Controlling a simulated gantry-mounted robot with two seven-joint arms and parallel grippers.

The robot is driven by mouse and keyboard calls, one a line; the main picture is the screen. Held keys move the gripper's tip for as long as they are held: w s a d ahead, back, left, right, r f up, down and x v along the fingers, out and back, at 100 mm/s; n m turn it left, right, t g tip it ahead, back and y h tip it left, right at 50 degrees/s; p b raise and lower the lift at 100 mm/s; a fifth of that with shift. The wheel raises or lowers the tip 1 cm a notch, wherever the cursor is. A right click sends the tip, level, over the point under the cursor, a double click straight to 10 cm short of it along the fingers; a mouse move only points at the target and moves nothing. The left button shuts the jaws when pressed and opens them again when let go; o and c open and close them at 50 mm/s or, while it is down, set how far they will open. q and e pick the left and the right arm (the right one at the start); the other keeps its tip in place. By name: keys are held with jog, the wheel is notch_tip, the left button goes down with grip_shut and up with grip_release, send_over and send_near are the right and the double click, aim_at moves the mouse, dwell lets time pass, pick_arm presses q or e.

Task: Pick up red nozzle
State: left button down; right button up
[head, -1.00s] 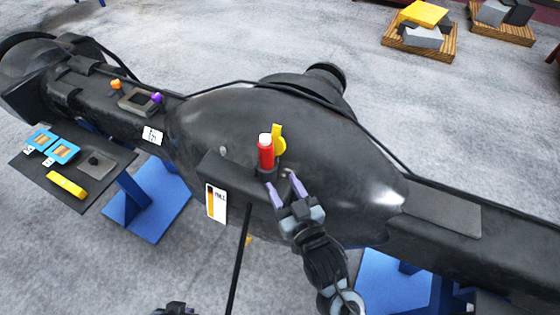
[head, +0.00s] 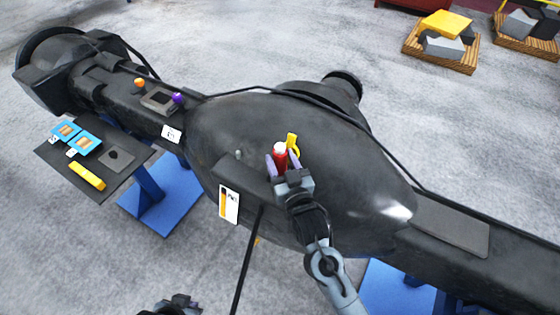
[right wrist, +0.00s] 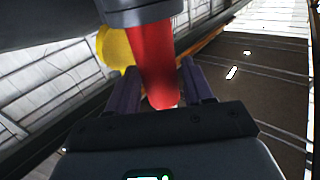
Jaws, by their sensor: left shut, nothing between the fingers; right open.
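The red nozzle (head: 281,157) with a white tip stands upright on the dark casting, beside a yellow part (head: 292,143). My right gripper (head: 282,167) is open at the nozzle, with its two purple fingers on either side of it. In the right wrist view the red nozzle (right wrist: 154,65) lies between the open fingers (right wrist: 158,92), its far end in a grey collar (right wrist: 140,12). I cannot tell whether the fingers touch it. My left gripper (head: 178,304) is low at the bottom edge of the head view, away from the nozzle, shut and empty.
The large dark casting (head: 340,190) rests on blue stands (head: 170,200). A dark side tray (head: 65,169) holds blue-framed pieces and a yellow bar (head: 87,176). A black pole (head: 246,260) rises left of my right arm. Pallets (head: 440,60) stand at the back right.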

jog(key=shift+w+a, duration=0.2)
jog(key=shift+w, duration=0.3)
jog(key=c, duration=0.5)
jog(key=shift+c, duration=0.3)
jog(key=shift+r, duration=0.2)
